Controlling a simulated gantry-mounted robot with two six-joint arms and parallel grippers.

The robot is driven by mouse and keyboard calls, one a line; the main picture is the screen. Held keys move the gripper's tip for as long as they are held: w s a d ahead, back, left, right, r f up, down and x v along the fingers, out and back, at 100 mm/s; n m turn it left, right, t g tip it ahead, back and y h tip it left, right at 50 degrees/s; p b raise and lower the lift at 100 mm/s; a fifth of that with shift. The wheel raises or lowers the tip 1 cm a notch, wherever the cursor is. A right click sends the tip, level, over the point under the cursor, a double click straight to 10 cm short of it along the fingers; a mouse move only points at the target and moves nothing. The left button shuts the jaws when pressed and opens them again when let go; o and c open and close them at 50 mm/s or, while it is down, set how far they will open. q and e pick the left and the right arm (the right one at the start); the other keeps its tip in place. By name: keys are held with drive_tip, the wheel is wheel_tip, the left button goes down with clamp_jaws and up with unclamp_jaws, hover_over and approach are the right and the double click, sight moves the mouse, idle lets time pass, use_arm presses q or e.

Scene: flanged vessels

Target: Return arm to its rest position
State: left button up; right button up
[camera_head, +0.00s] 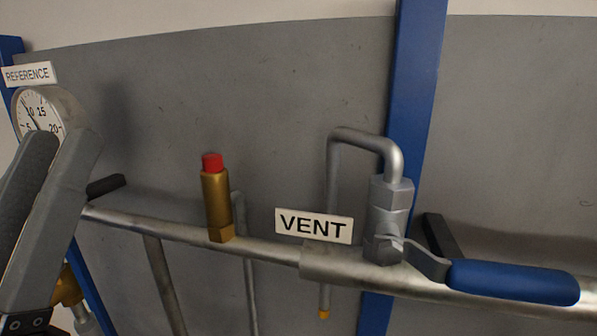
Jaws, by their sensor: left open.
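My left gripper (56,138) shows at the left edge, its two grey fingers pointing up. It is open, with nothing seen between the fingers. The fingers cover part of a round pressure gauge (38,110), which sits under a white REFERENCE label (28,74). In the picture the gripper is well left of the vent valve (388,222) and its blue handle (512,282). My right gripper is not in view.
A metal pipe (270,250) crosses the view and carries a brass fitting with a red cap (213,195). A VENT label (314,226) hangs by a bent tube (334,165). Blue posts (416,90) stand before a grey vessel wall (270,110).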

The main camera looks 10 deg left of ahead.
use_arm(q)
wheel_tip(320, 180, up, 33)
drive_tip(key=m+p, duration=0.1)
drive_tip(key=p, duration=3.3)
drive_tip(key=shift+w+r+g+h, duration=0.2)
drive_tip(key=shift+w+g+h, duration=0.1)
drive_tip(key=shift+w, duration=0.15)
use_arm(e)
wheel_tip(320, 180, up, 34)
use_arm(q)
drive_tip(key=shift+d, duration=0.1)
